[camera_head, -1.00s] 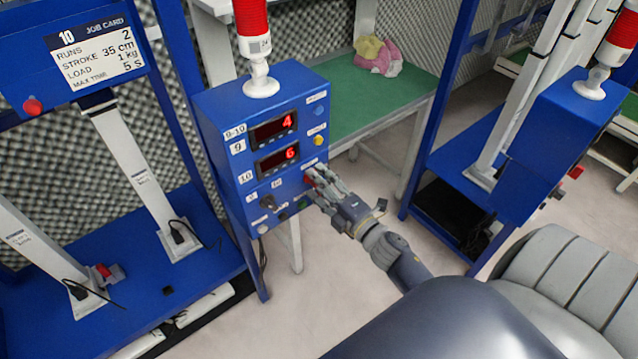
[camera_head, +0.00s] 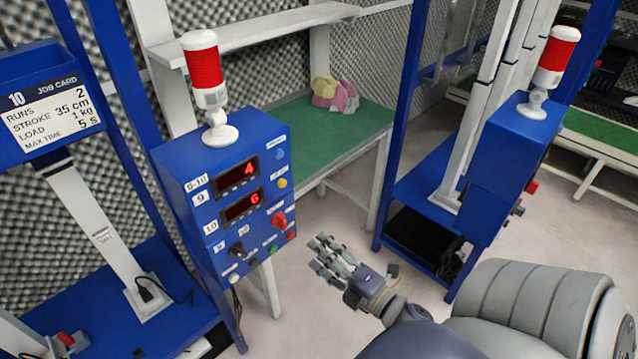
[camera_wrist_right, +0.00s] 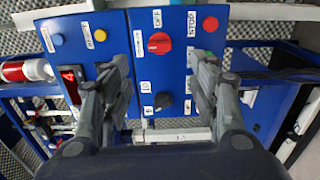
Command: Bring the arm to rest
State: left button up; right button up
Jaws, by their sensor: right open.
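My right gripper (camera_head: 332,258) is open and empty in the head view, in front of and to the right of the blue control box (camera_head: 190,160). A gap of floor shows between its fingers and the box. In the right wrist view the two fingers of my right gripper (camera_wrist_right: 152,90) stand apart, with the box face between and beyond them. The red knob (camera_head: 279,220) on the box also shows in the right wrist view (camera_wrist_right: 160,43), and so does the black knob (camera_wrist_right: 163,101). My left gripper is not in view.
A red signal lamp (camera_head: 204,68) stands on the box, whose displays read 4 and 6. A green-topped table (camera_head: 345,130) with a pink and yellow cloth (camera_head: 335,94) is behind. A second blue box (camera_head: 515,150) stands right. Pale floor (camera_head: 310,315) is free below the gripper.

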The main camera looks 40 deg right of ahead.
jog(key=shift+f, duration=0.1)
dwell(0.3)
jog(key=s+a+f+m+g+h, duration=0.1)
jog(key=s+f+m+g, duration=0.25)
jog(key=f, duration=0.75)
jog(key=s+a+f+m+g, duration=0.2)
jog(key=f+m, duration=0.2)
jog(key=f, duration=0.6)
jog(key=s+a+f+m+g+h, duration=0.1)
jog(key=s+f+m+g, duration=0.2)
jog(key=f, duration=0.8)
jog(key=s+a+f+m+g, duration=0.3)
jog(key=s+f, duration=0.5)
jog(key=s, duration=0.4)
jog(key=s+a+f+m+g, duration=0.3)
jog(key=s+f+g, duration=0.2)
jog(key=s+f, duration=0.3)
jog(key=s, duration=0.4)
jog(key=shift+f, duration=0.15)
jog(key=shift+g, duration=0.25)
